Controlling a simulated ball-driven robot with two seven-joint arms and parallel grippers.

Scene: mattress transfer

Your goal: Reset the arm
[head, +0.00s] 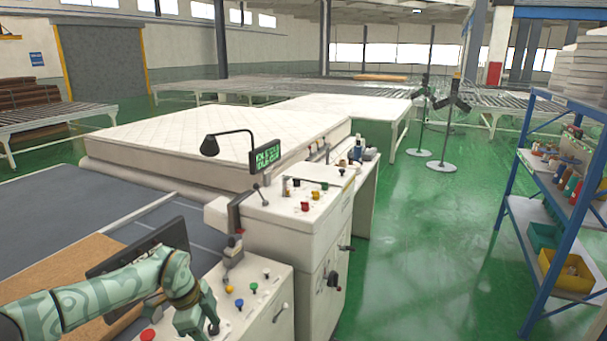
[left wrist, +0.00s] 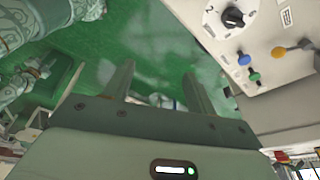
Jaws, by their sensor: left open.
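My left arm (head: 110,297), patterned in pale and dark green, comes in from the lower left of the head view. My left gripper (head: 203,322) hangs at its end, pointing down beside the near control panel (head: 262,305). In the left wrist view the gripper (left wrist: 160,90) has its two fingers well apart with nothing between them, above green floor. The panel shows there at the upper right, with a black knob (left wrist: 233,18), a blue button (left wrist: 243,59) and a green button (left wrist: 253,76). Patterned green parts of my own body show at its left. My right gripper cannot be made out.
A second control cabinet (head: 318,260) stands behind the near panel. A white mattress (head: 210,135) lies on the line beyond it. A dark monitor (head: 150,245) is close behind my left arm. A blue shelf rack (head: 515,180) stands at right.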

